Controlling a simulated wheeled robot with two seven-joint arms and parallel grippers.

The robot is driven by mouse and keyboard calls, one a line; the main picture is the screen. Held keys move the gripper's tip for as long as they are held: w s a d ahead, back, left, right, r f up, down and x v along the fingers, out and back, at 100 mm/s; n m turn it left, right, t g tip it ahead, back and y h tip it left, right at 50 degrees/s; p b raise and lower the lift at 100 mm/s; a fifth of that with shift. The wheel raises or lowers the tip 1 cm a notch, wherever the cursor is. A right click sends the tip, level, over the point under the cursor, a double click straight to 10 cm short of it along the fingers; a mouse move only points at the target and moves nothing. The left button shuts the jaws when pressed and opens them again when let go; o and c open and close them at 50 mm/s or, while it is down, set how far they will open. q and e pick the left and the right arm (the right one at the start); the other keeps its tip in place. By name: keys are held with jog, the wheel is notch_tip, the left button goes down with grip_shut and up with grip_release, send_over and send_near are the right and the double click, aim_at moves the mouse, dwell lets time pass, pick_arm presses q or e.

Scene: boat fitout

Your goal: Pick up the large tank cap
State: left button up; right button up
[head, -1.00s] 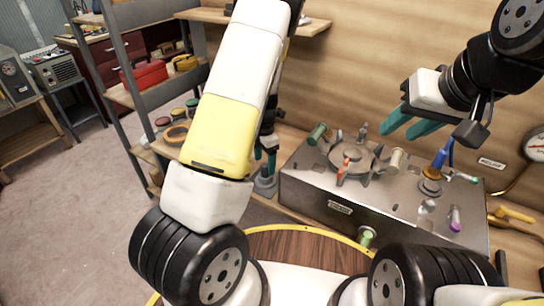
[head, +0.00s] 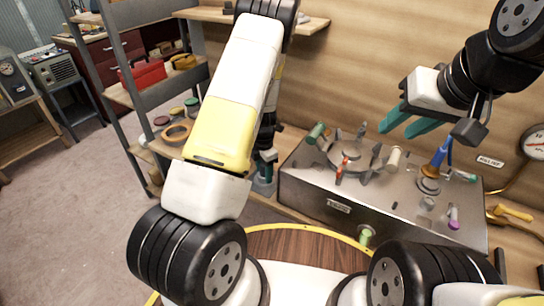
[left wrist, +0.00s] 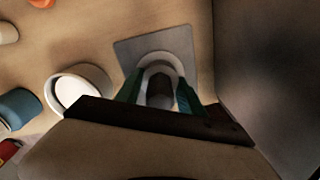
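A grey round cap, which I take to be the large tank cap (head: 262,187), stands on the bench left of the metal tank. In the left wrist view the cap (left wrist: 161,64) shows as a pale rounded rim with a dark middle, over a grey square plate. My left gripper (head: 266,157) is just above it, partly hidden by my arm. In the left wrist view its teal fingers (left wrist: 159,92) are apart, one each side of the cap's dark middle; I see no clear contact. My right gripper (head: 397,132) is open and empty above the tank.
The metal tank (head: 340,208) carries a round lid (head: 352,152), several coloured fittings and a blue-handled part (head: 438,160). In the left wrist view a white cup-like thing (left wrist: 80,88) and a blue one (left wrist: 15,108) stand left of the cap. A dark wall is close on the right.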

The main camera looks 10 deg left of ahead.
pick_arm(q)
jog(key=c, duration=0.4)
jog(key=shift+r, duration=0.15)
jog(key=shift+r, duration=0.6)
notch_tip(320, 180, up, 2)
jog(key=shift+s+r, duration=0.1)
jog(key=shift+r, duration=0.05)
jog(key=s, duration=0.5)
jog(key=s+d, duration=0.1)
jog(key=s, duration=0.4)
jog(key=s+r, duration=0.1)
jog(key=s, duration=0.4)
jog(key=shift+s+d+r, duration=0.1)
jog(key=shift+s+d, duration=0.1)
jog(key=shift+s, duration=0.15)
